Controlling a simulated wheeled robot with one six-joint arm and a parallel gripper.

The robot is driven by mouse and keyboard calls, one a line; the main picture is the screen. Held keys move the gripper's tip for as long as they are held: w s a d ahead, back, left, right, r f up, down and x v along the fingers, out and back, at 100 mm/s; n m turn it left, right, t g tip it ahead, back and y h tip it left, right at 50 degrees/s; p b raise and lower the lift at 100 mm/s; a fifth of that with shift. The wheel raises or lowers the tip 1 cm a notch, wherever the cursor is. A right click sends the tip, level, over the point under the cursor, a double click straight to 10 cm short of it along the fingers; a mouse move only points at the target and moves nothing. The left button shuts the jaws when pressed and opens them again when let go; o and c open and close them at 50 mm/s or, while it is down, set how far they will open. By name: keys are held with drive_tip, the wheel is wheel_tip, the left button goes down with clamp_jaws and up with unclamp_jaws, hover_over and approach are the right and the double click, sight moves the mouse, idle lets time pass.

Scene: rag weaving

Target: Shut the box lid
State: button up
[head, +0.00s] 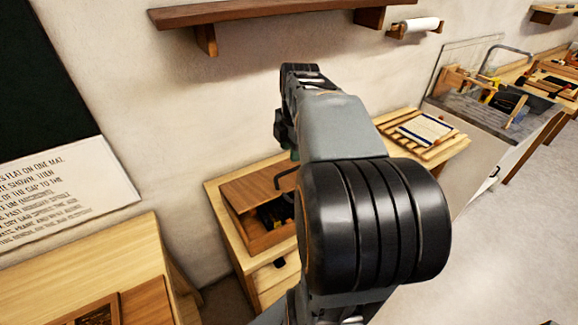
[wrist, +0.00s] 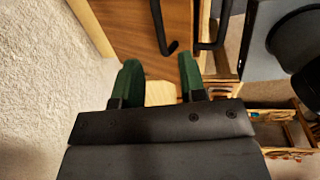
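The wooden box (head: 250,236) stands on a small light-wood cabinet by the wall in the head view. Its brown lid (head: 252,187) is raised at the wall side, and dark contents show in the open front part. My arm hides the box's right side. In the wrist view my gripper (wrist: 160,82) has two green fingertips, apart with nothing between them. A brown wooden panel (wrist: 150,45), probably the lid, lies beyond the fingertips. I cannot tell whether they touch it.
The cabinet top (head: 217,213) has a narrow free rim around the box. The wall is close behind it and shows at the left of the wrist view (wrist: 45,80). A shelf (head: 255,12) hangs above. A wooden table (head: 110,270) stands at left, a slatted rack (head: 400,120) at right.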

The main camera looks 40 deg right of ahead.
sight(290, 171)
drive_tip(key=shift+w+f, duration=0.25)
drive_tip(key=shift+f, duration=1.55)
drive_tip(key=shift+w+f, duration=0.2)
drive_tip(key=shift+f, duration=1.55)
clamp_jaws()
